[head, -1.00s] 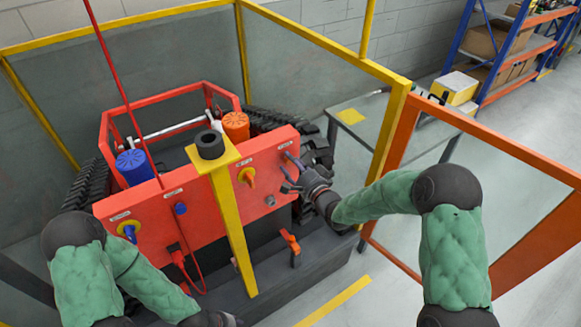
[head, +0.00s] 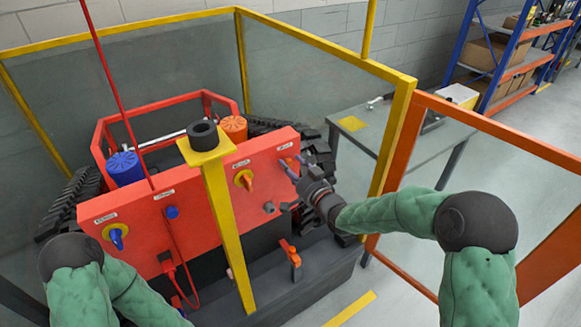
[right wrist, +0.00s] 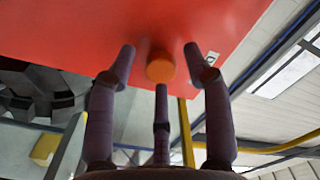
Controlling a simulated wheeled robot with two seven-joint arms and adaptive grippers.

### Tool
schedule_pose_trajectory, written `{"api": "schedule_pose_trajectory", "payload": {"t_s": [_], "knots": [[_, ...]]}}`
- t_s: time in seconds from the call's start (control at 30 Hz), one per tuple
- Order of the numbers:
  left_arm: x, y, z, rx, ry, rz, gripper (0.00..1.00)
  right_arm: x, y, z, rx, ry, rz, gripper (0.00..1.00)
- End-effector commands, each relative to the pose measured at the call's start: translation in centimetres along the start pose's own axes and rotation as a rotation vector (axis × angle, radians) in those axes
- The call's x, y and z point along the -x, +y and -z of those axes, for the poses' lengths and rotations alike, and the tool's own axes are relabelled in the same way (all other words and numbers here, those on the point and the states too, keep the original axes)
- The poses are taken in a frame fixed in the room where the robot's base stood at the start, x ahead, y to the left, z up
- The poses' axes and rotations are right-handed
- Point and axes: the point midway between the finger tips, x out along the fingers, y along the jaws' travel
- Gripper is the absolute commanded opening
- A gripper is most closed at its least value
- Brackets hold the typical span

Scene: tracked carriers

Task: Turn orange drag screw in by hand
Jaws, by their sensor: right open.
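An orange round screw head (right wrist: 160,67) shows on the red panel (right wrist: 60,25) in the right wrist view. My right gripper (right wrist: 160,80) is open, with one finger at each side of the screw head and a third below it; gaps show between the fingers and the head. In the head view the right gripper (head: 292,168) is at the right end of the red panel (head: 205,190), just below a small white label. The screw head cannot be made out there, behind the fingers.
A yellow post (head: 226,235) with a black ring on top (head: 203,136) stands before the panel, left of the gripper. An orange lever (head: 290,252) sits below. Yellow-framed screens surround the carrier. A grey table (head: 375,130) stands behind at right.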

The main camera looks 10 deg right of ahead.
Motion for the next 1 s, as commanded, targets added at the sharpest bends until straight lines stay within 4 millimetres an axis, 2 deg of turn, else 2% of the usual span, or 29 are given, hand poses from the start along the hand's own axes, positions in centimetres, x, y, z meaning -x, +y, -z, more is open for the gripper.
{"api": "schedule_pose_trajectory", "payload": {"t_s": [0.13, 0.17, 0.3, 0.33, 0.57, 1.0], "knots": [[0.0, 0.0, 0.0, 0.0, 0.0, 0.0, 0.44, 0.0, 0.0, 0.0, 0.0, 0.0, 0.0, 0.51], [0.0, 0.0, 0.0, 0.0, 0.0, 0.0, 0.44, 0.0, 0.0, 0.0, 0.0, 0.0, 0.0, 0.48], [0.0, 0.0, 0.0, 0.0, 0.0, 0.0, 0.44, 0.0, 0.0, 0.0, -0.001, 0.001, 0.0, 0.09], [0.0, 0.0, 0.0, 0.0, 0.0, 0.0, 0.44, 0.0, 0.0, 0.0, -0.001, 0.001, 0.0, 0.05], [0.2, 0.1, 0.0, 0.0, 0.0, 0.0, 0.44, 0.0, 0.0, 0.1, -0.04, 0.0, 0.0, 0.04], [2.0, 0.7, -0.1, 0.0, 0.0, 0.0, 0.44, 0.0, 0.0, 0.1, -0.555, -0.001, -0.003, 0.04]]}}
